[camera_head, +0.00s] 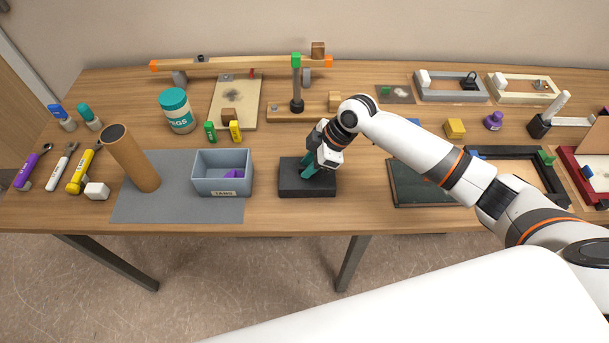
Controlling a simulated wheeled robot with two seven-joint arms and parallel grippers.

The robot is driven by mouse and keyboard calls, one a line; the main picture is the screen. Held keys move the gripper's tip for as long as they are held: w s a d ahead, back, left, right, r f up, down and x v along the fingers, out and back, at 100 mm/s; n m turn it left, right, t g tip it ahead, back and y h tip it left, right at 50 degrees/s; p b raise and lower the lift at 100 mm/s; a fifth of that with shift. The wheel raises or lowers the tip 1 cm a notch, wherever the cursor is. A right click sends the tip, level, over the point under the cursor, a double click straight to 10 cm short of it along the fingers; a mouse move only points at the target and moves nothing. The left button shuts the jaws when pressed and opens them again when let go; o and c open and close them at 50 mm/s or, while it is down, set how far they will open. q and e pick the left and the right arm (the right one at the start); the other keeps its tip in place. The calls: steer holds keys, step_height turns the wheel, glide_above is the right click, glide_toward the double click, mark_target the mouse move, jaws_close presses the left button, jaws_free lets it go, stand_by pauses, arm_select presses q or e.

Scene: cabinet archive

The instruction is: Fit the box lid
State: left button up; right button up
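An open blue-grey box (222,188) with a small label on its front stands on the grey mat, and a purple item (233,173) lies inside it. To its right is a dark, flat, block-like piece (307,190), which may be the lid; it lies apart from the box. My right gripper (309,170) points down onto the top of this dark piece, with its teal fingertips at or just above it. The gripper hides the middle of the piece, so I cannot tell whether the fingers are closed on anything. My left gripper is not in view.
A grey mat (140,205) lies under the box, and a tall brown cylinder (135,160) stands left of the box. A jar (177,112) and small green and yellow pieces are behind. A dark framed board (425,185) lies right, under my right arm.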

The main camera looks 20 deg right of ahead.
jaws_close()
steer(key=shift+r, duration=0.1)
step_height(320, 180, up, 6)
steer(key=p, duration=0.6)
steer(key=shift+c, duration=2)
jaws_free()
jaws_close()
